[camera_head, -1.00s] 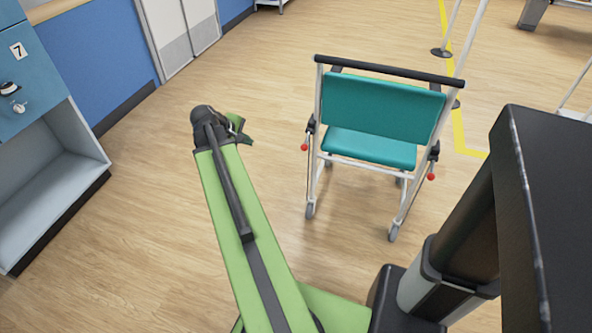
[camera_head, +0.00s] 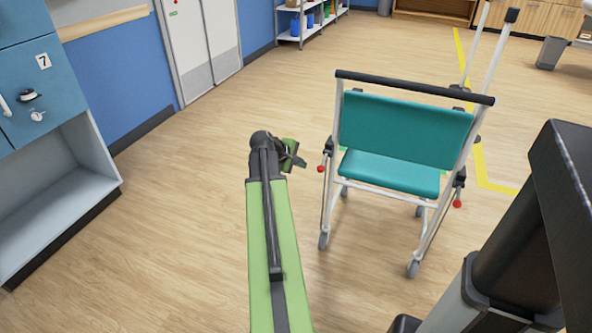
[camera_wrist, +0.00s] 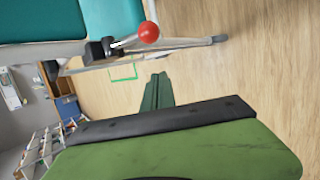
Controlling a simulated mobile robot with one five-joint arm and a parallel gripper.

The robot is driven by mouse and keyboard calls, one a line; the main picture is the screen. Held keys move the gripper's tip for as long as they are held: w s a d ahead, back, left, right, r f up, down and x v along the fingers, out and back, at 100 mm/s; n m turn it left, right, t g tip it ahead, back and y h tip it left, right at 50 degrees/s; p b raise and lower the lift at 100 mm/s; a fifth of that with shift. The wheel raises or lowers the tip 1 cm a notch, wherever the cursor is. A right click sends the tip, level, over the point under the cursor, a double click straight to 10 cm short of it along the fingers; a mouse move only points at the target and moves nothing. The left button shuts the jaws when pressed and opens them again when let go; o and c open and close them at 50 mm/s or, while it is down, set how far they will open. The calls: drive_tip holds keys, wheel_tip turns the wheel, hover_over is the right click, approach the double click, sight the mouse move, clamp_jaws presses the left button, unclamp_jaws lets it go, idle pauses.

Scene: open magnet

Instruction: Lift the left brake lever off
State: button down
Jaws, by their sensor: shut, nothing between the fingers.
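A wheelchair-like chair (camera_head: 398,172) with teal seat and back and white frame stands to the right of my arm, its back towards me. Its left brake lever ends in a red knob (camera_head: 321,169) on the left side of the frame. In the wrist view the red knob (camera_wrist: 148,32) is near the top on a metal rod, beside a black clamp. My gripper (camera_head: 299,155) is to the left of the chair, a little apart from the left lever. Its green fingers (camera_wrist: 158,90) are together and empty, apart from the knob. The right lever also has a red knob (camera_head: 457,204).
A blue cabinet (camera_head: 40,85) with an open lower shelf stands at the left. A pole (camera_head: 497,50) rises by the chair's right side. The wooden floor between cabinet and chair is clear.

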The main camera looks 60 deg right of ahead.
sight(323, 163)
drive_tip(key=s, duration=0.2)
drive_tip(key=s+p, duration=0.1)
drive_tip(key=s, duration=0.1)
drive_tip(key=shift+d+f, duration=0.2)
drive_tip(key=shift+d, duration=0.05)
